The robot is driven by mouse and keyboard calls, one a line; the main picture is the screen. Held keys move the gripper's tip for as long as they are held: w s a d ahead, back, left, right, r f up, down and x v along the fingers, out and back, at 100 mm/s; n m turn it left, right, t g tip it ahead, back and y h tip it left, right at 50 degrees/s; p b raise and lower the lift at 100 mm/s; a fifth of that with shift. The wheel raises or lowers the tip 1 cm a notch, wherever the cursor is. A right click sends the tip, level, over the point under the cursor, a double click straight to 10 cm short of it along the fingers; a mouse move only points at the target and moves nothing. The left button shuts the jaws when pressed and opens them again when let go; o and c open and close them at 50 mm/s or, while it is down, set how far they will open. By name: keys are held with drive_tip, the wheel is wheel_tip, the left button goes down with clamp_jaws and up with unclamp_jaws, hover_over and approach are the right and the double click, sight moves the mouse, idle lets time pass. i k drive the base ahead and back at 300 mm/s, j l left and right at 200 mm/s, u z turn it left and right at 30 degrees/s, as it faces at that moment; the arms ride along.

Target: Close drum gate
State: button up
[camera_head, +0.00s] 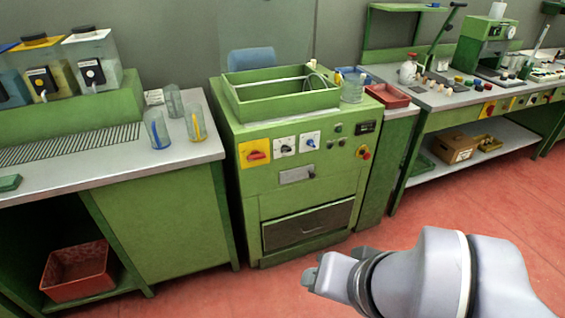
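A green machine (300,187) stands in the middle, with a control panel of a yellow-backed red switch, dials and buttons. On top is an open rectangular green frame (279,92) with a light bar across it. A dark panel or drawer front (307,226) sits low on the machine's front. I cannot tell which part is the drum gate, nor its state. My gripper (328,271) is at the lower middle right, in front of the machine and apart from it. Its fingers are small and partly hidden by my wrist, so its opening is unclear.
A left bench (130,153) carries clear glasses (195,122) and dispensers (92,60). A red crate (78,271) stands beneath it. A red tray (388,95) is right of the machine. A right workbench (470,100) holds bottles and equipment. Red floor (455,190) is clear in front.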

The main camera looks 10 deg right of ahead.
sight(298, 174)
drive_tip(key=i+l, duration=0.15)
drive_tip(key=i, duration=0.2)
drive_tip(key=i+l, duration=0.15)
drive_tip(key=i, duration=0.25)
drive_tip(key=i+l+z, duration=0.1)
drive_tip(key=i, duration=0.25)
